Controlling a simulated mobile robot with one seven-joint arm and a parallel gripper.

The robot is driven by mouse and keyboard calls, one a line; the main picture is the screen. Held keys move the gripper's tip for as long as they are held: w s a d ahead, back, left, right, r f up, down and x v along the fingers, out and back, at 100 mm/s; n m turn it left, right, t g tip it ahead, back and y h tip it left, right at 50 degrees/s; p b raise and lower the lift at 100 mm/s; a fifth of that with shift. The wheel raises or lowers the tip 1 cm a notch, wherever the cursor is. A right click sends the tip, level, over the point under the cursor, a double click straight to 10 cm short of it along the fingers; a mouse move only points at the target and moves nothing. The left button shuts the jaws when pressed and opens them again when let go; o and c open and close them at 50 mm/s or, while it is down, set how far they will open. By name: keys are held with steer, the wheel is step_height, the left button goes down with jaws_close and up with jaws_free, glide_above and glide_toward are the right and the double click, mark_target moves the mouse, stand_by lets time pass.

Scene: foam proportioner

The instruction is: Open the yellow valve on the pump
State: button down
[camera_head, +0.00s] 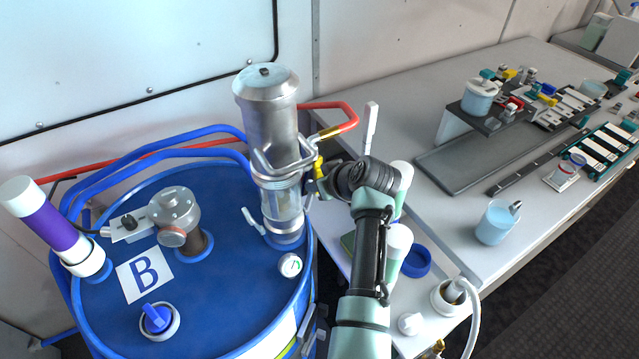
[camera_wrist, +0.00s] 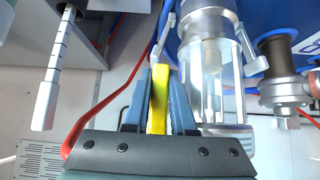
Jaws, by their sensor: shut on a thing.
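The pump (camera_head: 272,130) is a silver cylinder with a clear lower section, standing upright on the blue drum (camera_head: 220,270). In the wrist view the pump's clear section (camera_wrist: 209,70) is just right of the fingers. The yellow valve handle (camera_head: 319,168) is on the pump's right side. In the wrist view the yellow handle (camera_wrist: 158,98) stands between the two blue fingers. My gripper (camera_wrist: 160,105) is shut on it; it also shows in the head view (camera_head: 322,180), reaching in from the right. The handle's far end and pivot are partly hidden.
A red pipe (camera_head: 335,123) bends around the pump's upper right. A white worktop (camera_head: 460,215) with white bottles, a beaker (camera_head: 497,222) and racks lies to the right. On the drum are a grey fitting (camera_head: 175,212), a gauge (camera_head: 290,265) and a blue cap (camera_head: 157,318).

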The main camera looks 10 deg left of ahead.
steer(key=c, duration=0.7)
jaws_free()
steer(key=shift+c, duration=0.2)
steer(key=shift+a, duration=0.1)
